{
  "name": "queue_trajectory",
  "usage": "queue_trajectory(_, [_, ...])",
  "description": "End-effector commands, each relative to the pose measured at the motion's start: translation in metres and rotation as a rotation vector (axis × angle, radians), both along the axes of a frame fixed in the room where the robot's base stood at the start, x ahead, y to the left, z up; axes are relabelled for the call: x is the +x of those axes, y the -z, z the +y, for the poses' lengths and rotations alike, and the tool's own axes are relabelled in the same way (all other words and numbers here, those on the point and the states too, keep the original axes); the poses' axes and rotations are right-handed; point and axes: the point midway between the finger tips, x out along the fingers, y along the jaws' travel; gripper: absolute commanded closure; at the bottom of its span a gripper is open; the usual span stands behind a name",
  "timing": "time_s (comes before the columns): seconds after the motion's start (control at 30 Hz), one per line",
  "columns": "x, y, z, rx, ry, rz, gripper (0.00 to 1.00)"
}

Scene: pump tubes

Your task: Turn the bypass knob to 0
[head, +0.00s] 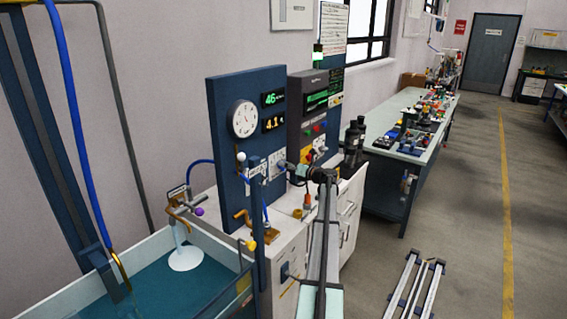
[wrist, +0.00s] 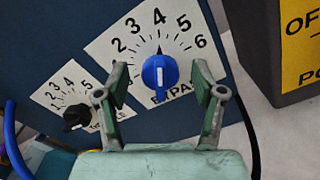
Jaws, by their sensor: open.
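The bypass knob (wrist: 160,75) is blue and sits on a white dial plate (wrist: 181,62) marked BYPASS, with the numbers 2 to 6 visible. Its pointer is up, at about 4. The lower left of this dial is hidden behind my left finger. My gripper (wrist: 160,68) is open, with one finger on each side of the blue knob and a gap on both sides. In the head view my gripper (head: 290,169) is at the blue panel's front, and I cannot make out the knob there.
A black knob (wrist: 77,117) on a smaller numbered dial is at lower left, close to my left finger. A dark box with a yellow label (wrist: 301,40) stands at the right. The blue panel (head: 235,85) carries a round gauge (head: 243,119) and lit displays. Blue hoses run nearby.

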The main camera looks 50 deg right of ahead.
Motion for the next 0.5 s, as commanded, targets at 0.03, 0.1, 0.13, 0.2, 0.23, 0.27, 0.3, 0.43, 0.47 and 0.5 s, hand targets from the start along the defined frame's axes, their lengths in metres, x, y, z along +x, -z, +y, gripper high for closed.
queue_trajectory(0.03, [0.006,-0.001,-0.001,0.001,-0.001,0.000,0.32])
queue_trajectory(0.1, [0.012,-0.001,0.000,0.001,-0.001,0.000,0.32])
queue_trajectory(0.13, [0.013,-0.001,0.000,0.001,-0.001,0.000,0.32])
queue_trajectory(0.2, [0.016,0.000,0.000,0.001,0.000,0.000,0.32])
queue_trajectory(0.23, [0.017,0.000,0.000,0.001,0.000,0.000,0.32])
queue_trajectory(0.27, [0.017,0.000,0.000,0.001,0.000,0.000,0.32])
queue_trajectory(0.3, [0.018,0.000,0.000,0.001,0.000,0.000,0.32])
queue_trajectory(0.43, [0.018,0.001,0.001,0.001,0.000,0.000,0.32])
queue_trajectory(0.47, [0.018,0.001,0.001,0.001,0.000,0.000,0.32])
queue_trajectory(0.5, [0.018,0.001,0.001,0.000,0.000,0.000,0.32])
